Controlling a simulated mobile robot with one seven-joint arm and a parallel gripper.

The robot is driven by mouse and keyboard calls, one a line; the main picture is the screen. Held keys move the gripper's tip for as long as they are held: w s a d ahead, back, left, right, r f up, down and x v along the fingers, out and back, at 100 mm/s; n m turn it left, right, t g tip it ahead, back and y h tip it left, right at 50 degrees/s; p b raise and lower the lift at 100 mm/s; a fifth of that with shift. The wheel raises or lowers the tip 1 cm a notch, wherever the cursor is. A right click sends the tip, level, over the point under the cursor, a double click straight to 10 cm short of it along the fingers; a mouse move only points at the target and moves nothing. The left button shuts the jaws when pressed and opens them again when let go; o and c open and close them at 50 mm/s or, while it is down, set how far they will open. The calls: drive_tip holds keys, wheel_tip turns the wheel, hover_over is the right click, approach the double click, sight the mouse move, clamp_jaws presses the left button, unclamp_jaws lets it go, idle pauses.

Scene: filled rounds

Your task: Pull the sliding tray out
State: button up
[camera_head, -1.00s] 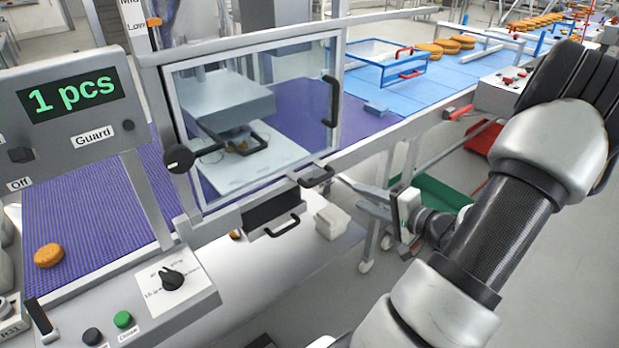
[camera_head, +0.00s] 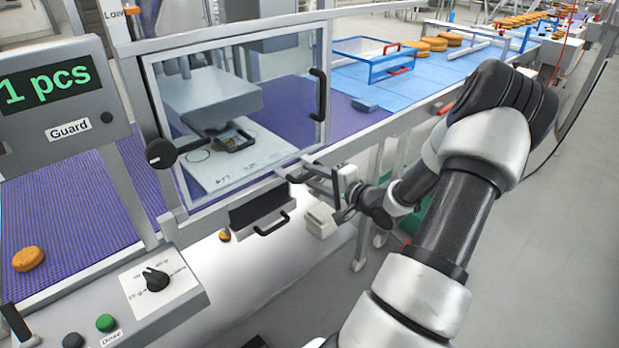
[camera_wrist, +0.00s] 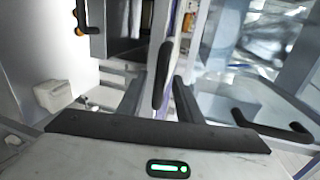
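The sliding tray appears to be the pale plate (camera_head: 222,175) behind the clear guard, under the press head. A black bar handle (camera_wrist: 163,75) stands at the front edge below the guard. In the head view my gripper hides most of this handle. My gripper (camera_head: 306,172) reaches in from the right at the handle. In the wrist view my gripper (camera_wrist: 160,82) is open, with one finger on each side of the handle. Gaps show between the fingers and the bar. I cannot see directly how the handle joins the plate.
A dark drawer (camera_head: 258,209) with its own handle hangs just below left of my gripper. A small white box (camera_head: 321,220) sits beneath it. The guard has a black side handle (camera_head: 318,94). A blue-framed basket (camera_head: 372,66) stands behind. Floor at the right is clear.

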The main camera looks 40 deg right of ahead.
drive_tip(key=shift+x, duration=1)
clamp_jaws()
